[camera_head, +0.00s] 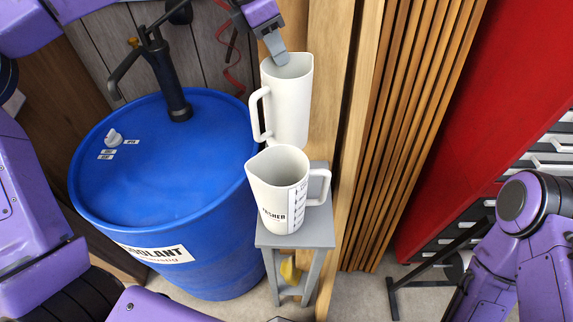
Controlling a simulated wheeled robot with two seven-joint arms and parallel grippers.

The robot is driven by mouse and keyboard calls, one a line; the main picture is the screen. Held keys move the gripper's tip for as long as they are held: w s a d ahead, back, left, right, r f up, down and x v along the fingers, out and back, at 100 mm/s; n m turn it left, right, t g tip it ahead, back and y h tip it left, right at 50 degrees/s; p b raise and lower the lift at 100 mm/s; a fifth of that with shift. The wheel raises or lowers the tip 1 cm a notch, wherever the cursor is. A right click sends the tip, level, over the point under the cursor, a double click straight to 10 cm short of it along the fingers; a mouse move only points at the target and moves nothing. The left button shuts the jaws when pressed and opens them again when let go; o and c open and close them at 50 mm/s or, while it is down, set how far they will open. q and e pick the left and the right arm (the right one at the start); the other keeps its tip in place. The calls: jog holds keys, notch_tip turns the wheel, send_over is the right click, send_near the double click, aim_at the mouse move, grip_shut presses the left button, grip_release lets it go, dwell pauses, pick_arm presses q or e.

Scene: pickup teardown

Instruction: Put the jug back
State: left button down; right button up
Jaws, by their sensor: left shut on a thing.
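A plain white jug (287,105) is at the top middle in the head view, with its handle to the left. My left gripper (276,52) reaches down from above and is shut on this jug at its rim. The base of this jug is partly hidden behind a second white jug (278,192), so I cannot tell whether it touches the stand. The second jug has printed lettering and a scale, its handle to the right, and stands upright on a small grey stand (318,236). My right arm shows at the right, but its gripper is out of view.
A blue coolant drum (213,160) with a black hand pump (172,80) stands left of the stand. Wooden boards (395,130) lean to the right, beside a red panel (470,110) and grey drawers. Something yellow (290,271) is under the stand.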

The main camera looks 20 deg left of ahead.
pick_arm(q)
notch_tip(320, 180, down, 10)
jog(key=shift+s+r+p, duration=0.15)
jog(key=shift+r+p, duration=0.05)
jog(key=shift+p, duration=0.45)
jog(key=c, duration=1.3)
grip_release()
jog(key=shift+f, duration=0.15)
jog(key=shift+o, duration=0.2)
jog(key=shift+s, duration=0.1)
jog(key=b+v, duration=0.1)
jog(key=v, duration=1.1)
